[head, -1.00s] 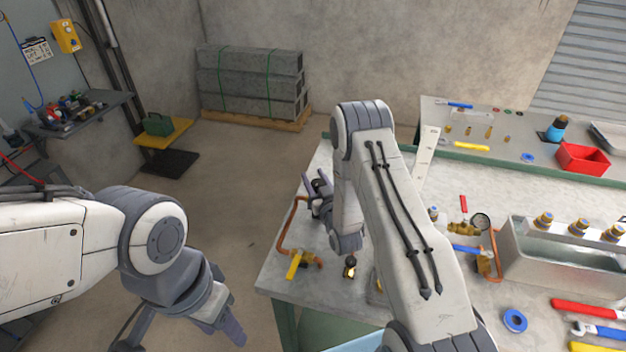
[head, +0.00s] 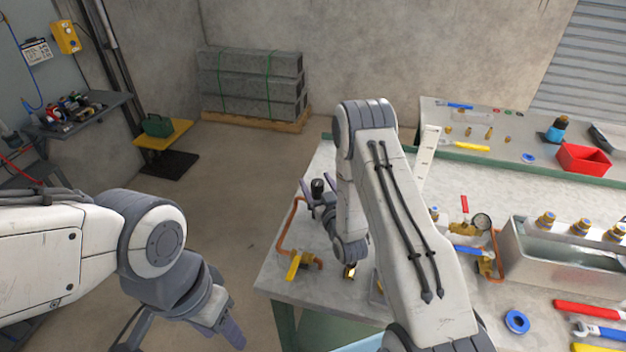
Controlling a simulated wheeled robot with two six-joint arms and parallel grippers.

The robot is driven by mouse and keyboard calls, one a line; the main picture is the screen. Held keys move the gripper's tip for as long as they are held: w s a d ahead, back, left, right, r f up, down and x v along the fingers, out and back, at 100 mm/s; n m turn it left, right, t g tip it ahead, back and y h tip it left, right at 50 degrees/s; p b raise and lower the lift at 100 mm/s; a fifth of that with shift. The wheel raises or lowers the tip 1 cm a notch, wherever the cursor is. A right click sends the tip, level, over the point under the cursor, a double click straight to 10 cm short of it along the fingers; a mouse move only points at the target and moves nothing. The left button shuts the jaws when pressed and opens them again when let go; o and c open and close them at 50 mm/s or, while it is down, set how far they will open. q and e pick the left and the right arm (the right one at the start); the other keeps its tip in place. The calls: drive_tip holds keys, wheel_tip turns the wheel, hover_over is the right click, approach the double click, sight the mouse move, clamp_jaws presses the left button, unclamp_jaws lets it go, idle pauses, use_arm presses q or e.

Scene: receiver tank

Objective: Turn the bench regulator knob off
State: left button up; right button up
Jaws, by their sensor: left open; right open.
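A black knob (head: 317,186), which looks like the bench regulator knob, stands near the left edge of the workbench (head: 345,300), at the top of the bent copper pipe (head: 288,225). My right gripper (head: 317,206) is open beside the knob, just on its near side. My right arm hides part of this spot, and I cannot tell whether a finger touches the knob. The knob's setting is too small to read. My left gripper (head: 182,340) is open and empty over the floor, left of the bench, partly cut off by the lower edge.
A yellow-handled valve (head: 296,266) sits on the pipe's near end, with a small brass fitting (head: 350,271) to its right. The floor left of the bench is clear.

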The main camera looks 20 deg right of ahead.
sight(320, 188)
drive_tip(key=shift+s+d+b, duration=0.1)
drive_tip(key=shift+s+b, duration=0.5)
drive_tip(key=shift+s, duration=1.85)
